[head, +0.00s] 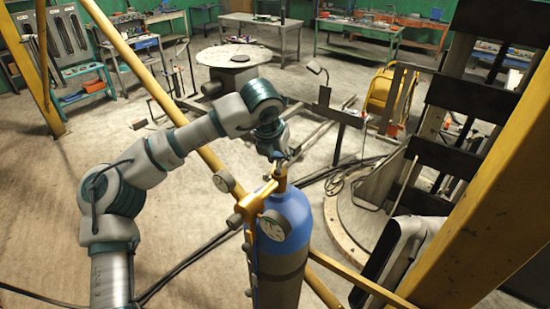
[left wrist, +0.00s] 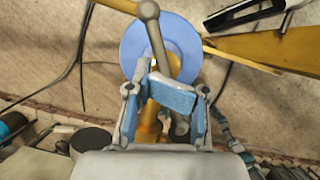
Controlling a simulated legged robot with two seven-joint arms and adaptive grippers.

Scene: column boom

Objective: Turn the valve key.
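A blue gas cylinder (head: 290,215) stands upright in the head view, with a brass valve (head: 281,178) on top and gauges beside it. My left gripper (head: 279,153) is right above the valve. In the left wrist view the left gripper (left wrist: 165,118) has blue-padded fingers spread apart over the brass valve. A grey rod with a ball end, seemingly the valve key (left wrist: 150,25), runs over the blue cylinder top (left wrist: 182,40) to a blue-grey block (left wrist: 172,92) between the fingers. I cannot tell whether this block belongs to the key or gripper, or whether it touches the fingers.
Gauges (head: 272,225) stick out at the cylinder's front and left. A yellow beam (head: 495,190) rises close on the right, and yellow rails run behind and below the cylinder. A round table (head: 233,58) and workbenches (head: 262,25) stand farther back. The floor at left is mostly clear.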

